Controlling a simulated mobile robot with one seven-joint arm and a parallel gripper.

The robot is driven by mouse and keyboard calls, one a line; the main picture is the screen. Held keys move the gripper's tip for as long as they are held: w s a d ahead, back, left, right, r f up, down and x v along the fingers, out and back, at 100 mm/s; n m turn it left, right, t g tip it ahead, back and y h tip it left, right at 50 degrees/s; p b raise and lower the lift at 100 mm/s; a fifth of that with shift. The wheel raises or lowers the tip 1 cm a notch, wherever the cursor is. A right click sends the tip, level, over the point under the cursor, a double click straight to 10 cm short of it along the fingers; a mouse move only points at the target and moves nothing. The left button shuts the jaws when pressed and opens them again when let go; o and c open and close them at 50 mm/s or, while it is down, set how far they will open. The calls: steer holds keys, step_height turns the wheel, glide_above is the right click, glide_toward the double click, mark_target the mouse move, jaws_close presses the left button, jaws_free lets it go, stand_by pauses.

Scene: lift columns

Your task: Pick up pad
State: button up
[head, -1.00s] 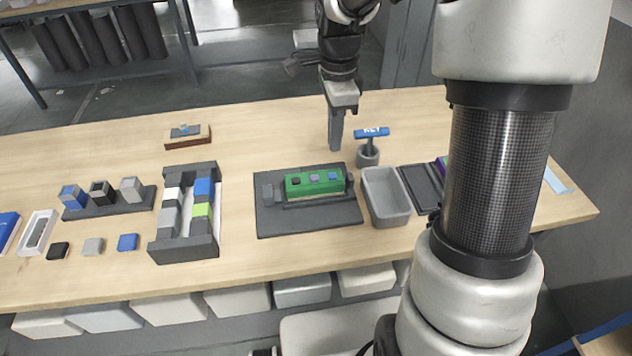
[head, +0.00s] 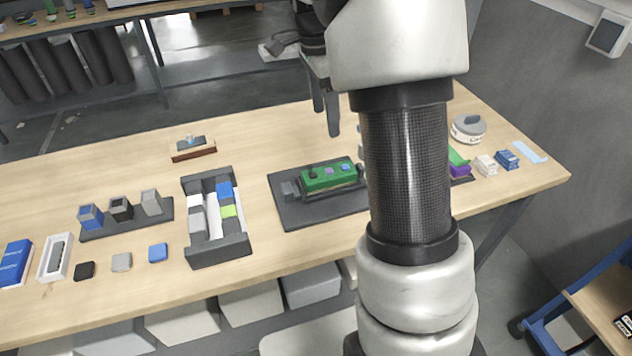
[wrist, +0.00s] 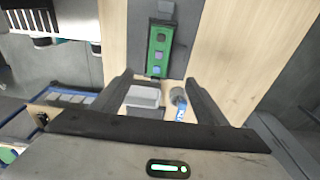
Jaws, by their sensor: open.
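No single thing is clearly marked as the pad. Small flat squares lie at the table's front left: black (head: 85,271), grey (head: 121,262) and blue (head: 158,253). A green block (head: 318,180) with small dark and blue squares on top sits on a dark base plate (head: 290,212); the block also shows in the wrist view (wrist: 150,68). My gripper (head: 326,120) is open and empty, raised over the table behind the green block. In the wrist view its fingers (wrist: 158,82) are spread wide with nothing held between them.
A dark rack (head: 220,252) of coloured blocks stands left of the base plate. A grey bin (wrist: 142,96) and a blue-handled tool (wrist: 181,112) show in the wrist view. My arm hides part of the table right of the plate. A brown box (head: 193,150) sits behind.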

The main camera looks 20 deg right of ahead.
glide_above(330, 170)
steer(key=f, duration=1.1)
steer(key=shift+w+b, duration=0.25)
steer(key=shift+b, duration=0.15)
steer(key=shift+s+a+f, duration=0.1)
steer(key=shift+s+f, duration=0.05)
steer(key=shift+f, duration=1.45)
steer(key=shift+s+f, duration=0.1)
steer(key=shift+f, duration=1.45)
steer(key=c, duration=1.4)
steer(key=shift+r, duration=0.15)
steer(key=shift+c, duration=0.8)
